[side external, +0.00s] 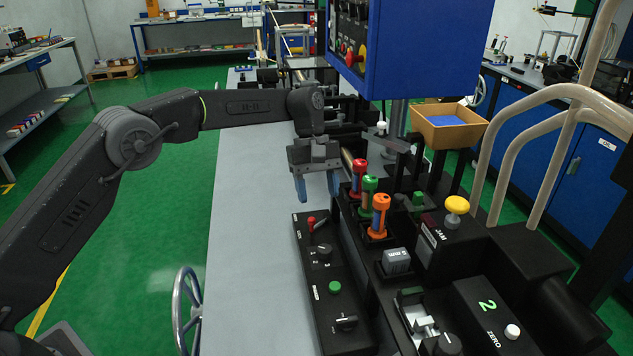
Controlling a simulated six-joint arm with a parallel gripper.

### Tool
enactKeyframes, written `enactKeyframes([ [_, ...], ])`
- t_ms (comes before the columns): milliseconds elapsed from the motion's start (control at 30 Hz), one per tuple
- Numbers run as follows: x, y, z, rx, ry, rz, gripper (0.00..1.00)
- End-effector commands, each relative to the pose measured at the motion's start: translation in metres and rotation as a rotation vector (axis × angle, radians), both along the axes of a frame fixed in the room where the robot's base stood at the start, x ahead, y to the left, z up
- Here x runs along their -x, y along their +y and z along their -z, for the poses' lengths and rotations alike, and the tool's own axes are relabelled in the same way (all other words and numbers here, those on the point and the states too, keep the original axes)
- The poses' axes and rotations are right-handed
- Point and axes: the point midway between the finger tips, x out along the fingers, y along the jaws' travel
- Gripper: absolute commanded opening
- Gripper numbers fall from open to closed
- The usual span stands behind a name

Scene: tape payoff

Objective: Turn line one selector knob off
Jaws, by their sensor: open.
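A low black control panel (330,300) lies along the right edge of the grey bench in the side external view. It carries a round black selector knob (324,249) with small white marks around it, and a second black knob (346,322) nearer the camera. I cannot read which one is line one, nor its setting.
Red, green and orange capped cylinders (379,217) stand right of the panel, with a yellow mushroom button (457,205) beyond. A blue cabinet (430,50) hangs over the back right. The grey bench top (250,260) left of the panel is clear.

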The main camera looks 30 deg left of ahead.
Motion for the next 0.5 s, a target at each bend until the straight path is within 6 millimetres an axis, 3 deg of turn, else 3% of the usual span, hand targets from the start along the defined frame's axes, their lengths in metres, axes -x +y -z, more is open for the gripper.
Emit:
enactKeyframes([
  [200,-0.0034,0.0050,-0.0136,0.000,0.000,-0.001,0.58],
  [500,-0.0033,0.0052,-0.0142,0.000,0.001,-0.002,0.58],
])
